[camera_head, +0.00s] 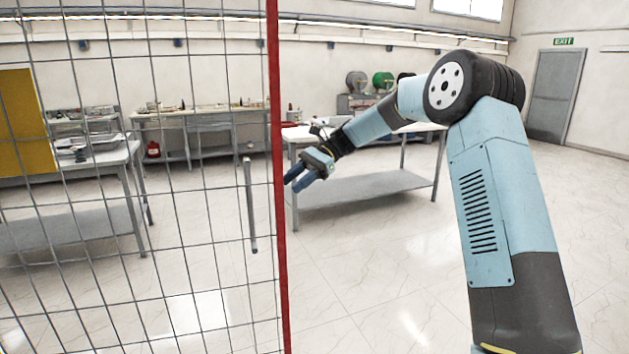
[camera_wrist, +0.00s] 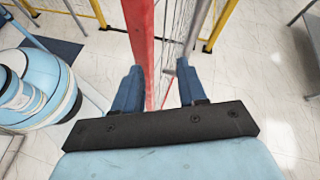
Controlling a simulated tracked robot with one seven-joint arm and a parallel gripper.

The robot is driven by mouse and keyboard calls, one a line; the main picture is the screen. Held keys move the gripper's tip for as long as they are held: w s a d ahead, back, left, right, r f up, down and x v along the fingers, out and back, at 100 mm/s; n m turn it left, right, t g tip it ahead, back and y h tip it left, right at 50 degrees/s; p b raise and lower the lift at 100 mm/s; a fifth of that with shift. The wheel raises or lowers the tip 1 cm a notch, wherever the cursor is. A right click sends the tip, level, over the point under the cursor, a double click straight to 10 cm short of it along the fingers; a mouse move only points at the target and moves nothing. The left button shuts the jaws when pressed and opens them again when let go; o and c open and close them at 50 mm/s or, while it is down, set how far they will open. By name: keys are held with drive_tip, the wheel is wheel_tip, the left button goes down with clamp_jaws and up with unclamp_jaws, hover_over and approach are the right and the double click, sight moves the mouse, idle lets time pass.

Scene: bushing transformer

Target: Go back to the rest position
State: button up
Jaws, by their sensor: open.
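My gripper (camera_head: 294,184) is at the end of my outstretched arm, beside the red edge post (camera_head: 277,150) of a wire mesh panel. In the wrist view my gripper (camera_wrist: 158,80) has its two blue fingers spread apart, with nothing held. The red post (camera_wrist: 141,40) and the mesh (camera_wrist: 172,50) show in the gap between the fingers. I cannot tell whether the fingers touch the post.
A grey vertical bar (camera_head: 250,205) is on the mesh panel near its red edge. Grey tables (camera_head: 365,188) stand behind. Yellow frame parts (camera_wrist: 222,22) show in the wrist view. The floor (camera_head: 375,270) between panel and arm is clear.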

drive_tip(key=s+d+r+n+t+h, duration=0.2)
drive_tip(key=s+d+r+t+h, duration=0.15)
drive_tip(key=s+d, duration=0.55)
drive_tip(key=s+d+r+n+t+h, duration=0.2)
drive_tip(key=s+d+r+t+h, duration=0.3)
drive_tip(key=s, duration=0.6)
drive_tip(key=s+d+f+n+t+h, duration=0.1)
drive_tip(key=s+d+f+n+t, duration=0.1)
drive_tip(key=s+d, duration=0.5)
drive_tip(key=s+d+f+n+t, duration=0.2)
drive_tip(key=s+d, duration=0.5)
drive_tip(key=s, duration=0.3)
drive_tip(key=shift+s+d+f+h, duration=0.15)
drive_tip(key=shift+d+f+h, duration=0.1)
drive_tip(key=shift+d+h, duration=0.15)
drive_tip(key=shift+t, duration=0.25)
